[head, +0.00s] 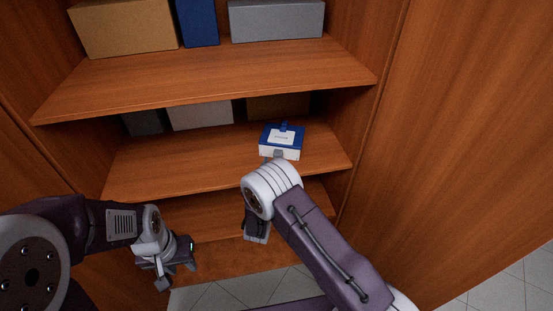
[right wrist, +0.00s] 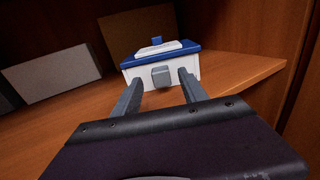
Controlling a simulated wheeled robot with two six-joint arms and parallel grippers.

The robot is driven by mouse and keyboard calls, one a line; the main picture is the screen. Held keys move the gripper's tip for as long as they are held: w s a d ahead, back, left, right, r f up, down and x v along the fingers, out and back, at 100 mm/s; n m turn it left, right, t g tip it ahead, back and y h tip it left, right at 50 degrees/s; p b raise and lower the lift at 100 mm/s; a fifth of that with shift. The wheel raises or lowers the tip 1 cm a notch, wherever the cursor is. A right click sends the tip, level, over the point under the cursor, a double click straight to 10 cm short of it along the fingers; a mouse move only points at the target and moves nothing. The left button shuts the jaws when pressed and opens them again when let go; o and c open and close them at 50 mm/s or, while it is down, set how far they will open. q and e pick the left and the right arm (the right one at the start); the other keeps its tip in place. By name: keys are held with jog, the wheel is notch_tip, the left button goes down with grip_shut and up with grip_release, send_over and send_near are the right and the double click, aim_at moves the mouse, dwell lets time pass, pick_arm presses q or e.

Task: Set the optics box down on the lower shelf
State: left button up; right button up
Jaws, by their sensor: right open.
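The optics box (head: 280,141), white with a blue lid, a pale label and a blue knob on top, sits upright on the middle shelf board (head: 150,170), toward its right end. In the right wrist view the box (right wrist: 190,66) shows a grey block (right wrist: 160,76) on its front. My right gripper (right wrist: 158,84) is open, its fingers apart on either side of that block and close to the box front; I cannot tell whether they touch. In the head view my right wrist hides its fingers. My left gripper (head: 178,274) is open and empty, low at the left.
The upper shelf (head: 200,78) holds a tan box (head: 123,27), a blue box (head: 197,22) and a grey box (head: 276,20). More boxes stand at the back of the middle shelf, including a pale one (head: 201,114). The cabinet's right side wall (head: 345,125) is near the optics box.

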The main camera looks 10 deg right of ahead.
jog(key=v, duration=0.8)
jog(key=shift+s, duration=0.15)
jog(key=shift+a, duration=0.1)
